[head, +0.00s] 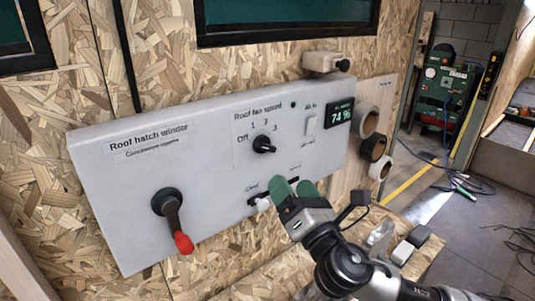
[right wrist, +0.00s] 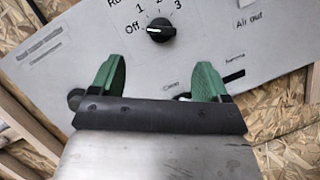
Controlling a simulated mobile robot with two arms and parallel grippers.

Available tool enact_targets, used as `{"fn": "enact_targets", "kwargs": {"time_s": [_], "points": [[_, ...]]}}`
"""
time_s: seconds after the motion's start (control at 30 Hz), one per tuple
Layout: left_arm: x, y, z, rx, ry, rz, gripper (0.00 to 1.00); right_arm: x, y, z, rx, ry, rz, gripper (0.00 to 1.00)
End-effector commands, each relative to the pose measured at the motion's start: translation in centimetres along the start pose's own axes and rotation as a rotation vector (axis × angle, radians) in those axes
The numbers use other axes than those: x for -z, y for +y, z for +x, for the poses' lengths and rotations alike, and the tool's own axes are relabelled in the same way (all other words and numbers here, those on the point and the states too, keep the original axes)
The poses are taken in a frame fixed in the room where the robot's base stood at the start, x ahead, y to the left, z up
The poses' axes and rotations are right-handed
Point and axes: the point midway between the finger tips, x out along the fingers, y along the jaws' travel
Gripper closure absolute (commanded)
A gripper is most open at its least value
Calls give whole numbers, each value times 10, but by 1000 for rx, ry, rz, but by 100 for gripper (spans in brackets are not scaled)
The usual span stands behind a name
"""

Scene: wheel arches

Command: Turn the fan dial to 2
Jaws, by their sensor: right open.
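The black fan dial (head: 264,144) sits on the grey panel (head: 215,205) under the label "Roof fan speed", with Off, 1, 2 and 3 printed around it. In the right wrist view the dial (right wrist: 161,30) shows a pale mark on its left side, seemingly toward Off. My right gripper (head: 294,189) has green fingertips and is below and a little right of the dial, apart from it. In the right wrist view the gripper (right wrist: 159,80) is open and empty, with the dial beyond the gap between its fingers. My left gripper is out of view.
A winder crank (head: 171,213) with a red knob sticks out at the panel's left. A dark slider (head: 259,200) lies close to my right fingers. Tape rolls (head: 373,147) hang farther right.

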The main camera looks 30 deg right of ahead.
Motion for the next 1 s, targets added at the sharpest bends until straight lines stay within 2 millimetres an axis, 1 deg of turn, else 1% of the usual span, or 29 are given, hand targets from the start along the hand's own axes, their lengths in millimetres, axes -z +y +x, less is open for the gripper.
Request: {"fn": "enact_targets", "kwargs": {"time_s": [0.03,0.1,0.2,0.3,0.37,0.43,0.47,0.5,0.6,0.67,0.8,0.9,1.0], "points": [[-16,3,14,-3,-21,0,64,5,-3,1,-6,-6,1,23],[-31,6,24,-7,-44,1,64,6,-3,6,-6,-9,3,23],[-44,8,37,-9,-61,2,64,5,-3,11,-5,-8,3,23],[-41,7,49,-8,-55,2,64,5,-3,14,-3,-4,0,23],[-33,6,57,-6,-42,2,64,4,-3,16,-1,-1,-2,23],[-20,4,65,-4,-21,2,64,3,-2,18,-1,1,-7,23],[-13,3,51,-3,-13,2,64,-4,1,29,5,1,-3,23],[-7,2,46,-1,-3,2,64,-4,1,36,6,2,-2,23],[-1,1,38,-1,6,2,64,-4,2,54,6,2,-2,23],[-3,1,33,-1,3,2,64,-4,1,64,6,3,-2,23],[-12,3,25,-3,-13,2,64,-3,0,84,6,3,-2,23],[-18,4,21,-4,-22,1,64,-1,0,94,6,4,-2,23],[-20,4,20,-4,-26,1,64,0,0,99,5,5,-2,23]]}}
